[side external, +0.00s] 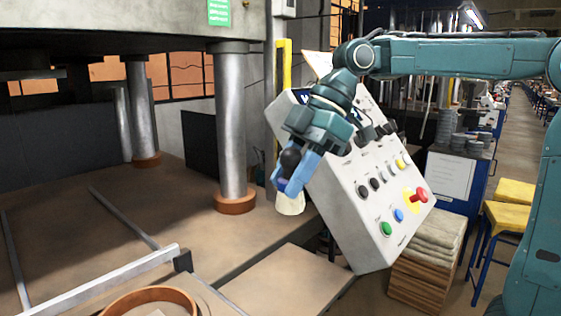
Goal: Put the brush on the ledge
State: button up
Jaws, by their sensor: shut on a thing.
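My gripper (291,180) hangs in front of the tilted control panel, pointing down. It is shut on the brush (290,204), whose pale cream bristles point down below the blue fingers. A dark rounded part shows beside the fingers; I cannot tell whether it belongs to the brush. The brush is near the foot of a steel column and appears held up in the air. Which surface is the ledge is not clear; a flat brown press bed (215,240) with a front edge lies below and to the left.
The control box (375,205) with coloured buttons and a red stop knob is close behind my gripper. A steel column (231,130) stands to the left. A metal rail (120,282) and a round brown ring (150,296) are at lower left. Stacked sheets (425,265) stand at right.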

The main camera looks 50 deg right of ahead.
notch_tip(320, 180, down, 12)
jog(key=shift+f, duration=0.15)
dwell(0.3)
jog(key=shift+f, duration=2.1)
jog(key=shift+f, duration=0.15)
jog(key=o, duration=1)
